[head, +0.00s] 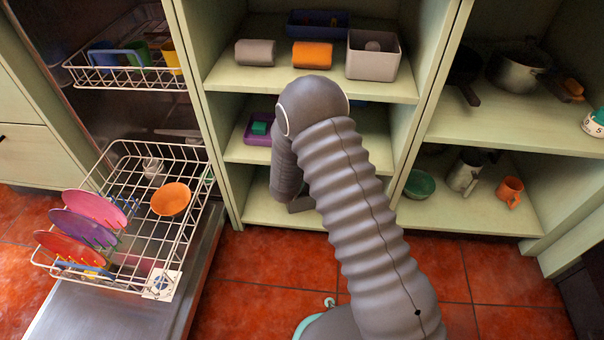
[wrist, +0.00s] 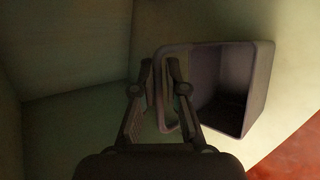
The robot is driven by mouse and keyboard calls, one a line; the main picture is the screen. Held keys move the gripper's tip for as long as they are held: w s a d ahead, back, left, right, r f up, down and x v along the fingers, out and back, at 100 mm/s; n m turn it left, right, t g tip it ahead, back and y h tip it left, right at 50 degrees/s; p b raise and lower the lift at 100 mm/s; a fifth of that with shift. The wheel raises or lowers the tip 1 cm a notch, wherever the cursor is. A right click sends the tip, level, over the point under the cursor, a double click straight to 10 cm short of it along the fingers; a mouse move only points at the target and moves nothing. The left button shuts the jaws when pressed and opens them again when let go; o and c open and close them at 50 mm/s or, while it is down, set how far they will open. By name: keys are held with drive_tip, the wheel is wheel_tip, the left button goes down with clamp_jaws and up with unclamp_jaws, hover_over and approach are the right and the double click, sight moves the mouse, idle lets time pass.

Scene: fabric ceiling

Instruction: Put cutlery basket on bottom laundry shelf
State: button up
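The cutlery basket (wrist: 222,85) is a dark grey, open box with a loop-like handle side on its left. It shows in the wrist view at the bottom shelf (wrist: 60,125), near the shelf edge. I cannot tell whether it rests on the board or hangs just above it. My gripper (wrist: 160,70) has its two fingers close together on either side of the basket's left part and looks shut on it. In the head view my arm hides the basket and most of my gripper; the bottom laundry shelf (head: 262,211) shows at the left of the arm.
Upper shelves hold a grey roll (head: 255,53), an orange roll (head: 312,55), a grey bin (head: 373,57) and a purple tray (head: 256,131). An open dishwasher rack (head: 135,225) stands at left. Right of the divider are a green bowl (head: 420,184) and an orange mug (head: 510,190).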

drive_tip(key=shift+o, duration=1)
drive_tip(key=p+v, duration=0.2)
drive_tip(key=v, duration=1)
drive_tip(key=shift+r, duration=0.1)
